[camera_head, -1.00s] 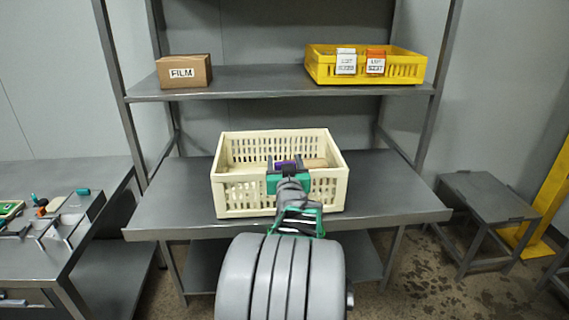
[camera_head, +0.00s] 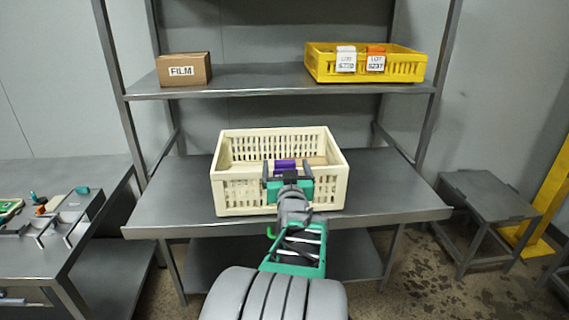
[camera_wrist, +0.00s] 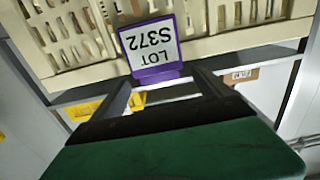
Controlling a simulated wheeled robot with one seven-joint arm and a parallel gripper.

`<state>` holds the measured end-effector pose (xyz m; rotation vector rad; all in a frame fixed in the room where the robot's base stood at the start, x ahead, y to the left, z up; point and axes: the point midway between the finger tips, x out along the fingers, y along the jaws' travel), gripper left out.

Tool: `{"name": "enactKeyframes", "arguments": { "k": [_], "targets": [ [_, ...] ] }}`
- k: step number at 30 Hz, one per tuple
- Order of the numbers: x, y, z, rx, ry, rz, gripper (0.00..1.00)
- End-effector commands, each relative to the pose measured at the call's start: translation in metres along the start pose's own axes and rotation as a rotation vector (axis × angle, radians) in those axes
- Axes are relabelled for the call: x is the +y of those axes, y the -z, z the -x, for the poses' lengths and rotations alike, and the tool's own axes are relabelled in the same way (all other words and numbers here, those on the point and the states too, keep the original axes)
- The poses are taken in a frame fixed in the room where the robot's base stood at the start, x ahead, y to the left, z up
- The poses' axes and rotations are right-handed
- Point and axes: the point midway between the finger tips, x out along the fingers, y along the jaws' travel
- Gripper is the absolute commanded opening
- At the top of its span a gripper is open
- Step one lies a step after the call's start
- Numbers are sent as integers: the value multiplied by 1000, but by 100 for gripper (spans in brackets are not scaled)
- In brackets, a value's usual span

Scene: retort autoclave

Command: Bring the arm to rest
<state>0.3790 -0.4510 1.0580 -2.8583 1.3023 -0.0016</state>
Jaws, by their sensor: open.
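My gripper (camera_head: 286,166) is open at the front of the cream crate (camera_head: 331,190), its two fingers apart. A purple tag (camera_head: 285,164) shows between the fingers in the head view. In the wrist view the purple tag (camera_wrist: 151,48) reads "LOT S372" upside down and sits at the cream crate's rim (camera_wrist: 90,73). It lies just beyond the fingertips, with a gap to each finger. My arm reaches up from the bottom of the head view and hides part of the crate's front wall.
The cream crate stands on a grey shelf table (camera_head: 392,198). On the upper shelf (camera_head: 255,82) are a "FILM" box (camera_head: 183,70) and a yellow crate (camera_head: 405,68) with a white tag (camera_head: 346,59) and an orange tag (camera_head: 376,59). A side bench (camera_head: 90,235) holds tools. A low stand (camera_head: 484,196) is at right.

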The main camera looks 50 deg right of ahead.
Motion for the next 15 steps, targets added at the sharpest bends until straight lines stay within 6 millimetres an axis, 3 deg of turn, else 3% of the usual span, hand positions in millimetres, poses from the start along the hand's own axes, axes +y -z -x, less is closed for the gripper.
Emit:
{"name": "enactKeyframes", "arguments": {
  "k": [6, 15],
  "targets": [
    [0, 0, 32, 1, -1, 1, 88],
    [0, 0, 35, 0, 0, 1, 88]
  ]
}}
